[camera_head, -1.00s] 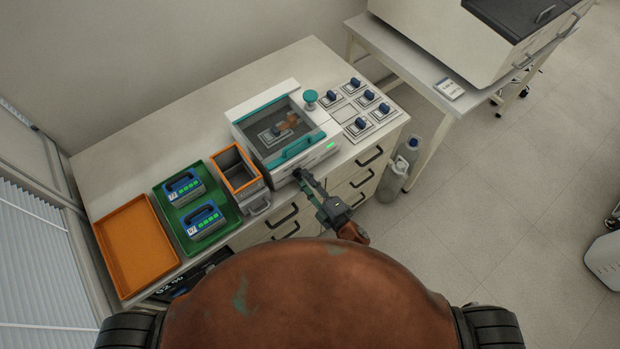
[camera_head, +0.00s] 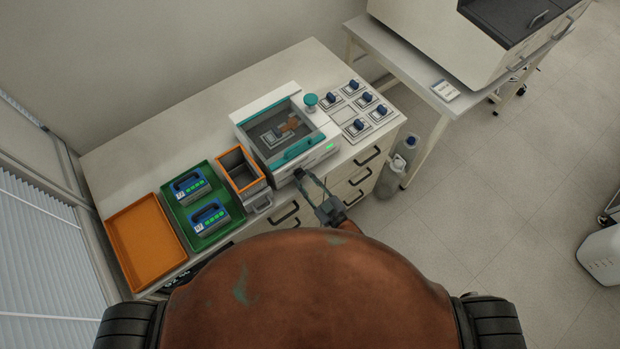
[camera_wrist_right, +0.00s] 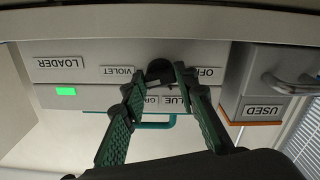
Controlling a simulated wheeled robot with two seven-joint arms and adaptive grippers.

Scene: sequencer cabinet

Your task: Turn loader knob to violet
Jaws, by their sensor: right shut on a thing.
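The loader (camera_head: 290,135) is a white box with a teal-framed clear lid and a teal handle, on the cabinet top. The dark loader knob (camera_wrist_right: 158,70) is on its front panel (camera_wrist_right: 75,74), among labels reading VIOLET (camera_wrist_right: 117,71), OFF, BLUE and one partly hidden starting GR. My right gripper (camera_head: 304,177) reaches the loader's front; in the right wrist view its green-padded fingers (camera_wrist_right: 158,82) are shut on the knob, one on each side. The fingers partly cover the labels. I cannot tell which label the knob points to. My left gripper is not in view.
Left of the loader are an orange-rimmed bin (camera_head: 239,171) labelled USED, a green tray (camera_head: 212,236) with two blue devices, and an orange tray (camera_head: 145,240). Right of it are several blue-knobbed panels (camera_head: 358,127). Drawer handles (camera_head: 368,156) project below. Bottles stand by the cabinet.

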